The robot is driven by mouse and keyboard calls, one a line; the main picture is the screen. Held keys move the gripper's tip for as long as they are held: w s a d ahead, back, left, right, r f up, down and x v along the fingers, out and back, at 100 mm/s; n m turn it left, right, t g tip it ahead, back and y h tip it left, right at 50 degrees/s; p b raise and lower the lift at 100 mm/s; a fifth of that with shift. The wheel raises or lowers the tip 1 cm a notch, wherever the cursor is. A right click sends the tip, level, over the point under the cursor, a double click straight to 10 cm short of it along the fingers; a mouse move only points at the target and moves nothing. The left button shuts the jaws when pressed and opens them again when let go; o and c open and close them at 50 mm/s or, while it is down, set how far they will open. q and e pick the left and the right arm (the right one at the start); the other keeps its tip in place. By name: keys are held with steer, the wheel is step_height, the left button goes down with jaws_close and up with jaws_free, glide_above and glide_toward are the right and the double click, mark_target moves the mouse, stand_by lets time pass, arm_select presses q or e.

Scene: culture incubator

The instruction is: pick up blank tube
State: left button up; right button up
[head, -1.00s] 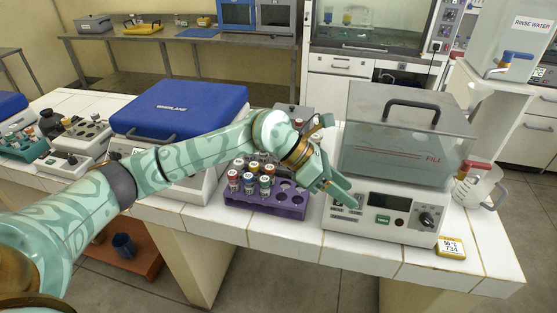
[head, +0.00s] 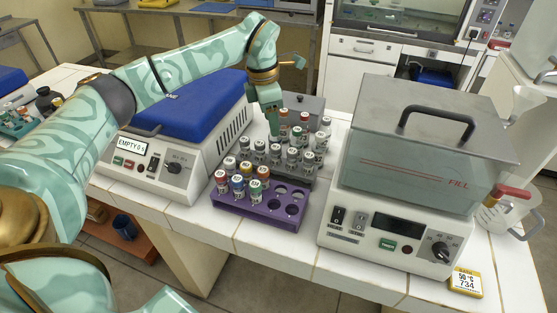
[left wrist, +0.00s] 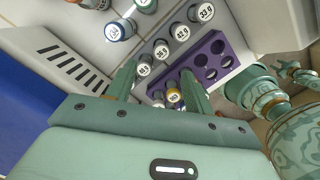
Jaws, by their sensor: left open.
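My left gripper (head: 272,125) is open, jaws pointing down, over the back left of the grey rack (head: 292,170). In the left wrist view its two fingers (left wrist: 160,88) stand apart with several tubes beyond them. The grey rack holds several grey-white capped tubes (head: 292,155), and a few with red-brown caps (head: 304,119) stand at its back. The purple rack (head: 240,212) in front holds several tubes with coloured caps (head: 238,182) and has empty holes on its right. Cap labels are too small to tell which tube is the blank. No tube is between the fingers.
A blue-lidded machine (head: 200,105) reading "EMPTY" stands left of the racks. The bench front edge is clear.

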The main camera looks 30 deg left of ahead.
mark_target(275, 147)
arm_select(q)
steer(key=f, duration=0.3)
steer(key=f+b, duration=0.1)
steer(key=f, duration=0.1)
steer(key=shift+w+d+f, duration=0.1)
steer(key=shift+w+d, duration=0.1)
steer(key=shift+w, duration=0.15)
steer(key=shift+f, duration=0.2)
steer(key=f, duration=0.1)
steer(key=f+b, duration=0.1)
steer(key=f, duration=0.3)
steer(key=shift+d+b, duration=0.25)
steer(key=shift+b, duration=0.15)
steer(key=shift+s, duration=0.1)
steer(key=c, duration=1.1)
